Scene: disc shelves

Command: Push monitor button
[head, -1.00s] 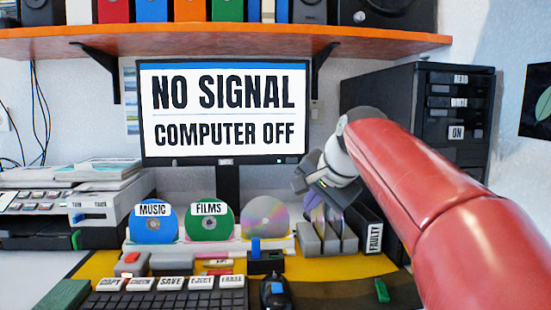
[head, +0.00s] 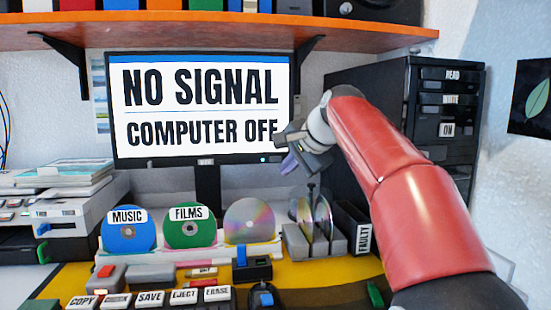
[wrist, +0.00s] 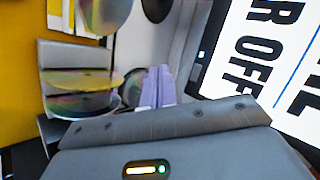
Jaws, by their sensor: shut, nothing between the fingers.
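The monitor (head: 200,150) stands at the back under the shelf and reads "NO SIGNAL, COMPUTER OFF". A small pale button (head: 264,160) sits on its lower bezel near the right corner; a small bright spot on the bezel (wrist: 201,55) also shows in the wrist view. My gripper (head: 288,164) is at the monitor's lower right corner, just right of the button, and covers part of the bezel. Its lilac fingers (wrist: 157,85) are together and empty in the wrist view. Contact with the monitor cannot be told.
An orange shelf (head: 240,35) hangs above the monitor. A black computer tower (head: 385,90) stands right, behind my arm. A grey rack (head: 330,240) with upright discs stands below my gripper.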

